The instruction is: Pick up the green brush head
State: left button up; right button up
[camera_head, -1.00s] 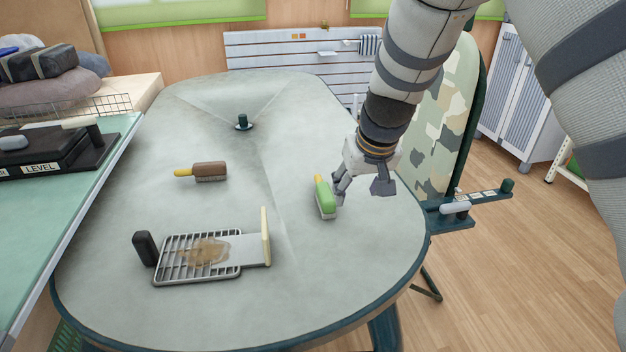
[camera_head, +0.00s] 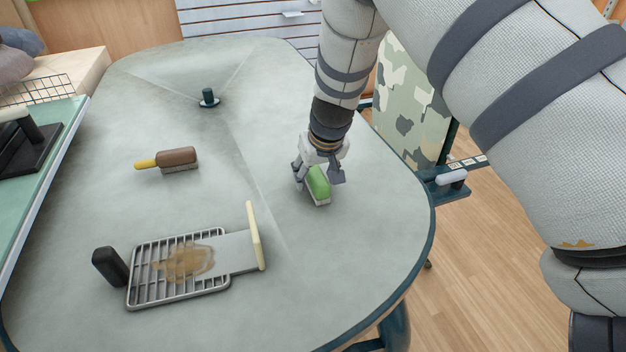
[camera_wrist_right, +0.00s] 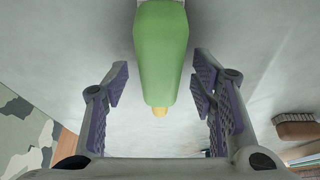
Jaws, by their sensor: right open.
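The green brush head (camera_head: 318,184) lies on the grey table at the right, with its pale bristles on the tabletop. My right gripper (camera_head: 319,179) is open and over the brush, its fingers on either side of it in the head view. In the right wrist view the green brush head (camera_wrist_right: 160,55) lies between the two open fingers (camera_wrist_right: 160,95), with a visible gap on each side. Its yellow tip (camera_wrist_right: 159,111) points toward the gripper's base. My left gripper is not in view.
A brown brush (camera_head: 177,157) with a yellow handle lies at the left of the table (camera_head: 240,140).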

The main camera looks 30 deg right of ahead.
jog(key=shift+w, duration=0.1)
grip_shut()
jog(key=shift+r, duration=0.1)
